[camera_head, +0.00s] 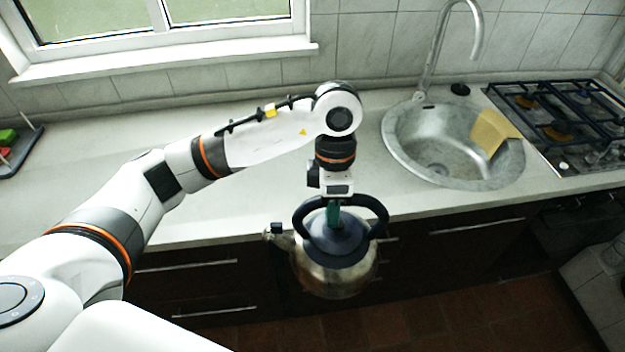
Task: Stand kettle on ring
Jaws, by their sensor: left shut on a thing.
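A metal kettle (340,277) with a dark blue lid and a dark looped handle hangs upright in front of the counter's front edge, above the floor. Its spout points left. My left gripper (334,207) points down and is shut on the kettle's handle; its fingertips are partly hidden by the handle. The gas hob (565,112) with dark ring grates is at the right, beyond the sink and apart from the kettle. My right gripper is not in view.
A dark tray (30,145) with green and red items is at the far left. The counter (255,205) is mostly bare left of the sink.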

